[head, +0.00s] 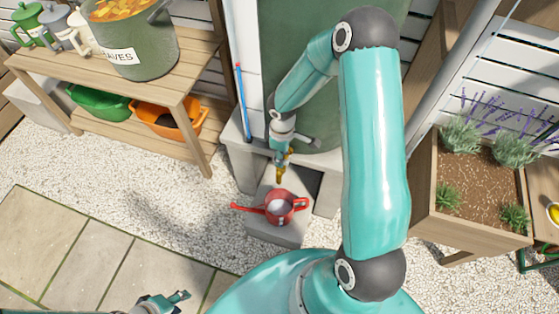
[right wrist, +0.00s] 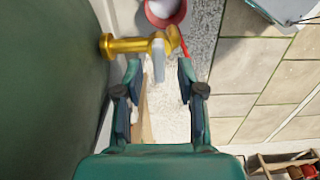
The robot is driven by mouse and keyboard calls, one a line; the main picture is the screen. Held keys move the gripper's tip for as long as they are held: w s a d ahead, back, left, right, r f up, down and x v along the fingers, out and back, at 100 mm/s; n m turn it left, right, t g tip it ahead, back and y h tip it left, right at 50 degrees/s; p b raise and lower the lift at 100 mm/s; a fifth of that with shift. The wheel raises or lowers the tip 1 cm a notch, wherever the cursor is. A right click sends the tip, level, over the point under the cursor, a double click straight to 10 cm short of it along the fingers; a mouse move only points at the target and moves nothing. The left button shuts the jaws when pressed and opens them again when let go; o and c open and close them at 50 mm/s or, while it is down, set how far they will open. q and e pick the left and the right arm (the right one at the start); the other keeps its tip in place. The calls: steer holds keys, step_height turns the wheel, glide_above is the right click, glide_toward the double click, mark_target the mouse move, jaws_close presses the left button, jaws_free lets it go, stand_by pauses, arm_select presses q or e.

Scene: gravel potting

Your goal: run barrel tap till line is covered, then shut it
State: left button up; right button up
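The green barrel (head: 283,32) stands behind my right arm, partly hidden by it. Its brass tap (head: 281,174) points down above a red watering can (head: 281,207) on a grey block. In the right wrist view the tap (right wrist: 126,45) has a pale grey lever (right wrist: 158,66). My right gripper (right wrist: 160,78) is open, with one finger on each side of the lever and gaps visible. The can (right wrist: 163,14) has a pale interior; I cannot make out a line or a water stream. My left gripper (head: 184,299) is open and empty, low in the head view.
A wooden shelf (head: 150,75) at left holds a grey-green pot (head: 135,55), small cans, and green and orange tubs. A lavender planter (head: 480,185) stands at right. Gravel and paving (head: 80,235) are clear at front left.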

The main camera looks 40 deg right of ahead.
steer(key=shift+f, duration=1.1)
